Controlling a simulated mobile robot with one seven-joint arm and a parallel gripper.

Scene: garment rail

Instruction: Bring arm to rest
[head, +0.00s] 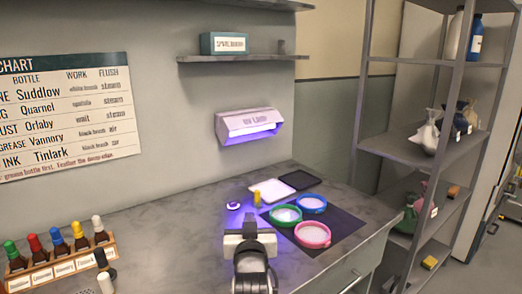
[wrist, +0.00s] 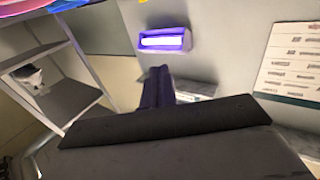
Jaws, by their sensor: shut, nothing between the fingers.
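My gripper (head: 249,222) is in the lower middle of the head view, in front of and seemingly above the grey counter (head: 165,235). In the wrist view its dark fingers (wrist: 158,78) are together with nothing between them. My forearm hides part of the counter's front. The gripper appears apart from the coloured rings, though its exact height above the counter is hard to tell.
Green, blue and pink rings (head: 312,234) lie on a dark mat right of my gripper. A rack of dropper bottles (head: 60,268) stands at left. A lit purple lamp (head: 249,125) is on the wall. A metal shelf unit (head: 410,138) stands at right.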

